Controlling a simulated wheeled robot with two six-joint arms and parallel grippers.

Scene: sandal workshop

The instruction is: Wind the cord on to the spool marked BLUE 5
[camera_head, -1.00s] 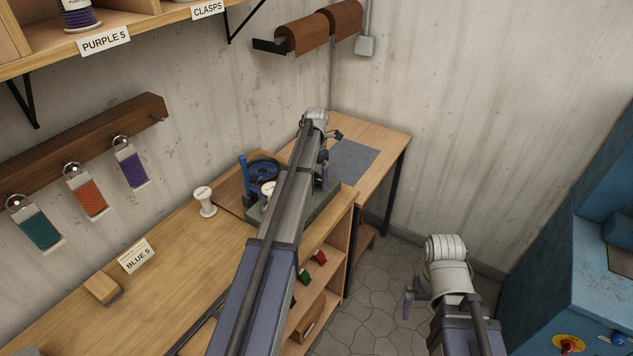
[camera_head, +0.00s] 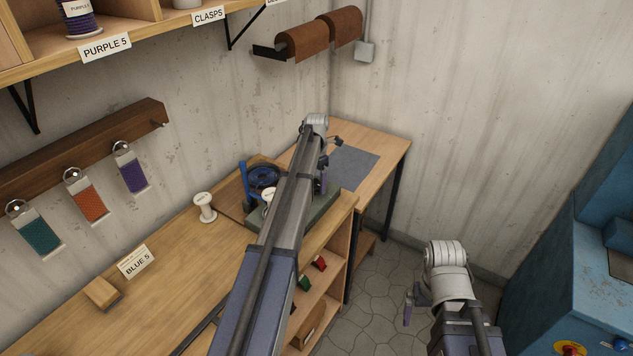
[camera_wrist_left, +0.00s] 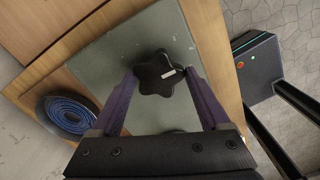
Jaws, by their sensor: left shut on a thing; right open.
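A dark coil of blue cord (camera_head: 263,176) lies on the bench by a blue post (camera_head: 243,177); it also shows in the left wrist view (camera_wrist_left: 68,114). A white spool (camera_head: 268,193) is on the grey-green winder base (camera_head: 322,209), partly hidden by my left arm. Another white spool (camera_head: 204,207) stands upright on the bench. The BLUE 5 card (camera_head: 136,262) is in front of it. My left gripper (camera_wrist_left: 161,76) is shut on a black star-shaped knob (camera_wrist_left: 156,76) above the winder base. My right gripper (camera_head: 409,306) is open and empty above the floor.
A wooden block (camera_head: 102,294) lies on the bench. Orange, teal and purple cord swatches hang from a wall rail (camera_head: 85,150). A blue machine (camera_head: 590,270) stands at the right. A grey mat (camera_head: 352,165) covers part of the far bench.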

